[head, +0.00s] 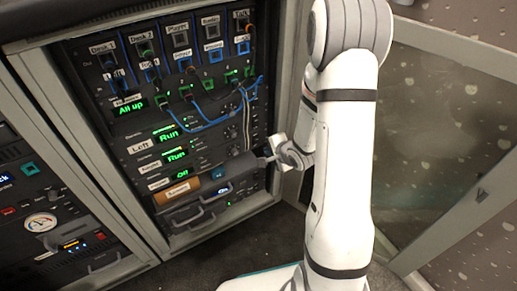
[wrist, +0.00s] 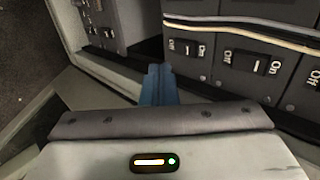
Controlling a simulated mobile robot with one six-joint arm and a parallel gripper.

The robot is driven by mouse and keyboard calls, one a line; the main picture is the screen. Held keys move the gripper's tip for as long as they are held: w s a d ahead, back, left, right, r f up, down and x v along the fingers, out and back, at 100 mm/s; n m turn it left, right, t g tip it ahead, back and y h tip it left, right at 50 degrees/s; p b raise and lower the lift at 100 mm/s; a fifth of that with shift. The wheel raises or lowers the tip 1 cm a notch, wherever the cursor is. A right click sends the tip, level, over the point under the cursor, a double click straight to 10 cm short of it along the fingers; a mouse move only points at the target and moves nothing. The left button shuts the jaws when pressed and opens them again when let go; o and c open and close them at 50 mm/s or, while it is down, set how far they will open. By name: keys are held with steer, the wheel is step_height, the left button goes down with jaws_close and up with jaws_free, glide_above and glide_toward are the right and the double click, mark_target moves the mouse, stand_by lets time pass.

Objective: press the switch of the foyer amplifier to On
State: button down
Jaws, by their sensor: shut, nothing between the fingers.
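The amplifiers are stacked in the rack in the head view, with green displays. Two displays read Run, and the lower one (head: 181,172) has a short word I cannot read surely. The small name labels are too blurred to tell which is the foyer amplifier. In the wrist view, black rocker switches marked Off and On show: a near one (wrist: 186,48), a middle one (wrist: 250,63) and one cut by the right edge. My gripper (head: 266,159) is shut and empty at the rack's right side. Its blue fingers (wrist: 158,84) show left of the near switch; contact cannot be told.
Pale and dark cables (wrist: 250,27) run across the panel above the switches. Blue patch cables (head: 205,122) hang higher on the rack. Drawer handles (head: 195,218) stick out below. A grey rack post (head: 288,100) stands close to the right.

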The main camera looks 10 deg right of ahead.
mark_target(256, 138)
steer(key=w, duration=0.1)
steer(key=w+a+b, duration=0.1)
steer(key=w, duration=0.2)
steer(key=shift+w+a+f, duration=0.25)
steer(key=shift+w, duration=0.15)
steer(key=shift+r, duration=0.1)
steer(key=p, duration=0.3)
steer(key=shift+w+a+r+g, duration=0.15)
steer(key=shift+w+r+g, duration=0.2)
steer(key=shift+r+g, duration=0.05)
steer(key=shift+w+f+p, duration=0.1)
steer(key=shift+f+p, duration=0.05)
steer(key=shift+p, duration=0.4)
steer(key=shift+f+b, duration=0.2)
steer(key=shift+b, duration=0.1)
steer(key=shift+r+p, duration=0.85)
steer(key=shift+p, duration=0.2)
